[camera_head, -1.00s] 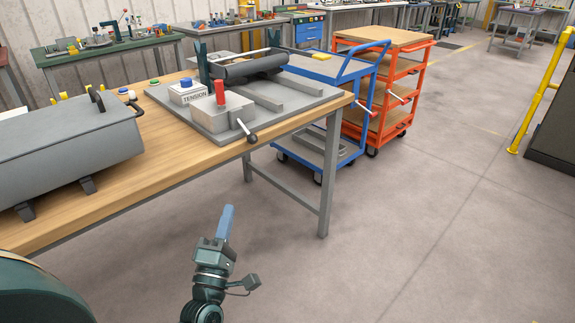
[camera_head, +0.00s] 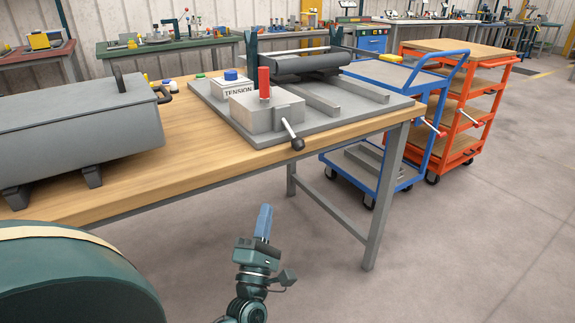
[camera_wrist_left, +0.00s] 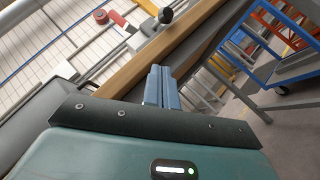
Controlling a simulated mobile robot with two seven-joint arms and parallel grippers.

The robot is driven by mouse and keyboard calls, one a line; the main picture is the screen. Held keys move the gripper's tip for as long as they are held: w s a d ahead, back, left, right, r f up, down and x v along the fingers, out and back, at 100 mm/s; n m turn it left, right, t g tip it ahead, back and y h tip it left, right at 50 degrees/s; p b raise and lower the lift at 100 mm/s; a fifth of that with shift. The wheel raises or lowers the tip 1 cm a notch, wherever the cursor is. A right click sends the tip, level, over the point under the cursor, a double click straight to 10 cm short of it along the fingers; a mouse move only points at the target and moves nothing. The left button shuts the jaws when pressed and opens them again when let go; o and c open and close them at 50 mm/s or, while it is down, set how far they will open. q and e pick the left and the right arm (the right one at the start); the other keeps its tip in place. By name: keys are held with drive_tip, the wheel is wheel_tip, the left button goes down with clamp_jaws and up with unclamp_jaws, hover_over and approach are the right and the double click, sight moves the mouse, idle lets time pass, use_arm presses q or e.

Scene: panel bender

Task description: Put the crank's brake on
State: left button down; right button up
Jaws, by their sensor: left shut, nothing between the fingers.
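The crank (camera_head: 292,135) is a metal arm with a dark ball knob, on the front of a grey block (camera_head: 265,111) on the bench fixture. A red upright handle (camera_head: 264,82) stands on top of this block; I cannot tell whether it is the brake. In the left wrist view the crank's knob (camera_wrist_left: 165,15) and the red handle (camera_wrist_left: 100,16) show near the top. My left gripper (camera_head: 264,212) is shut and empty, below and in front of the bench edge, apart from the crank. Its blue fingers also show in the left wrist view (camera_wrist_left: 160,78). My right gripper is not in view.
The fixture's grey plate (camera_head: 375,108) lies on the wooden bench (camera_head: 190,165), with a roller (camera_head: 300,66), a TENSION box and a blue button (camera_head: 231,75). A blue cart (camera_head: 415,78) and an orange cart (camera_head: 470,125) stand beyond. Floor at right is clear.

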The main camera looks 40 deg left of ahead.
use_arm(q)
approach(292, 134)
drive_tip(key=a+f, duration=0.1)
drive_tip(key=a, duration=0.2)
drive_tip(key=shift+s+f, duration=0.1)
drive_tip(key=shift+f, duration=0.25)
drive_tip(key=w+r, duration=0.1)
drive_tip(key=w+d+r, duration=0.1)
drive_tip(key=w, duration=0.1)
drive_tip(key=shift+w+d+r+p, duration=0.15)
drive_tip(key=shift+d+p, duration=0.05)
drive_tip(key=shift+p, duration=0.2)
